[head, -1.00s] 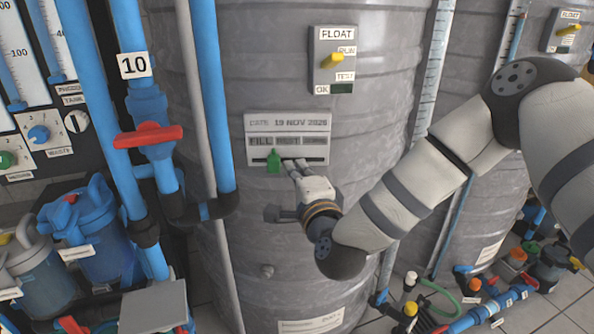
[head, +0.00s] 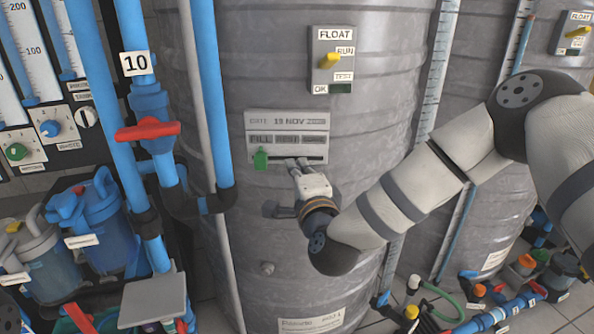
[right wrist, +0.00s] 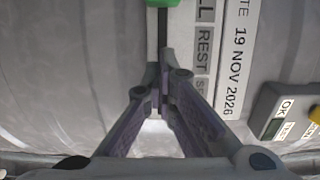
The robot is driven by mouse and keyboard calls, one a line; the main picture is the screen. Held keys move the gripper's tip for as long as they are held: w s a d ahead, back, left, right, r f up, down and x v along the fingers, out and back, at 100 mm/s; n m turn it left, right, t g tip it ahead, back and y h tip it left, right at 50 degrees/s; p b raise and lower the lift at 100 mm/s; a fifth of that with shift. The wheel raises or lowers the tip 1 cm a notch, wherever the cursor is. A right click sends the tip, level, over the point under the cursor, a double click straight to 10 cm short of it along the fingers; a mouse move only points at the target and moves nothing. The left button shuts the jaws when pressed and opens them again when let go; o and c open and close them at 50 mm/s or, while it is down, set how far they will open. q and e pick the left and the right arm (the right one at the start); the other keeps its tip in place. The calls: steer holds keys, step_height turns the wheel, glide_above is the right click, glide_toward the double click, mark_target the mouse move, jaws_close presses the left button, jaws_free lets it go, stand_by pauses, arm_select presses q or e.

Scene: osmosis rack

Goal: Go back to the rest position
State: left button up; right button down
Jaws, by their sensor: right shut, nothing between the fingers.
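My right gripper (head: 297,164) is in front of the grey tank, at the slotted panel (head: 315,122) dated 19 NOV 2026. It is shut and empty, with its fingertips close to the slot right of the green slider (head: 261,159). The slider sits at the left end of the slot, under the FILL label. In the right wrist view the shut fingertips (right wrist: 160,75) are over the slot, apart from the green slider (right wrist: 174,4) at the top edge. I cannot tell whether the fingertips touch the panel. My left gripper is not in view.
The tank (head: 270,215) fills the middle. A FLOAT box (head: 333,60) with a yellow knob is above the panel. Blue pipes with a red valve handle (head: 148,131) stand close on the left. Blue filter housings (head: 92,235) are lower left; more pipework lies lower right.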

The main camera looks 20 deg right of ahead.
steer(key=s, duration=1)
steer(key=s+a+f+n+g+y+p, duration=0.1)
steer(key=s+f+n+g+y, duration=0.1)
steer(key=s+f+n+g, duration=0.65)
steer(key=s+a+f+n+g+y+p, duration=0.1)
steer(key=s+f+n+g, duration=0.2)
steer(key=s+f, duration=1)
arm_select(q)
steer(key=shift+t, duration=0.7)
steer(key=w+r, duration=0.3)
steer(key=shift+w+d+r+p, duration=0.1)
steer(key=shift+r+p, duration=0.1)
steer(key=shift+p, duration=0.2)
arm_select(e)
steer(key=s+d+f+n+g, duration=0.2)
steer(key=s+g, duration=0.1)
steer(key=s, duration=0.4)
steer(key=s+d+f+n+g+h, duration=0.1)
steer(key=s+d+f+n+g, duration=0.1)
steer(key=s, duration=0.6)
steer(key=s+d+f+n+g, duration=0.2)
steer(key=s+d+n+g, duration=0.1)
steer(key=s, duration=0.4)
steer(key=shift+s+d+f+g+h, duration=0.25)
steer(key=shift+d+f+g+h, duration=0.15)
steer(key=shift+d, duration=0.25)
